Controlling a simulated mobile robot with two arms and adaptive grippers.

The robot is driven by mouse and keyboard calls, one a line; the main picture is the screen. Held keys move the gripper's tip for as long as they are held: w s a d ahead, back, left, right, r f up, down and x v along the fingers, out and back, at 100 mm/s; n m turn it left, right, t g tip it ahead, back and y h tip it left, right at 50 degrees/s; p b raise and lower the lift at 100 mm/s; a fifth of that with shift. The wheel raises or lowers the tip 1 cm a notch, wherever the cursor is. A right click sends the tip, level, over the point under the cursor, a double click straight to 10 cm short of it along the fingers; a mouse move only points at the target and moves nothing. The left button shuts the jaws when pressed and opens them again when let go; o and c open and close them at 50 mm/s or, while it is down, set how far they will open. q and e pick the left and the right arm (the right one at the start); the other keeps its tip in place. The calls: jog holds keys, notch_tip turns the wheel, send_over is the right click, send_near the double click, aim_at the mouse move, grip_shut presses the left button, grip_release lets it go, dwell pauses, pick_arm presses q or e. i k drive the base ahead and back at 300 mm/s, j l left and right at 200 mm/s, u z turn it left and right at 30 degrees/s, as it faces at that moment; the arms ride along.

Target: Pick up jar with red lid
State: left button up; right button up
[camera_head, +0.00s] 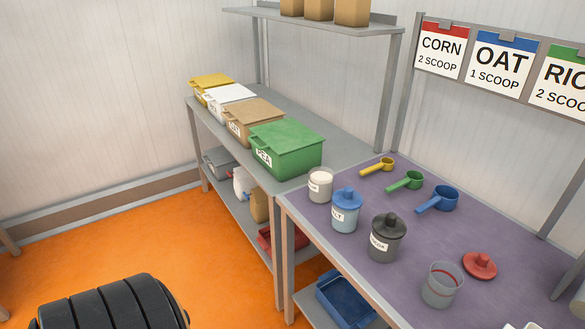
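A clear jar (440,289) stands upright and open near the front of the purple tabletop (420,215). A red band shows inside it near the rim. A red lid (480,265) with a knob lies on the tabletop, apart from the jar, just behind it to the right. No jar in view has a red lid on it. Neither of my grippers is in view.
A blue-lidded jar (346,215), a dark-lidded jar (387,240) and a pale jar (320,185) stand left of the clear jar. Yellow (377,167), green (405,181) and blue (438,199) scoops lie behind. A green bin (287,150) sits on the left table.

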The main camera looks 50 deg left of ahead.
aim_at(321, 178)
jog(key=u, duration=1.3)
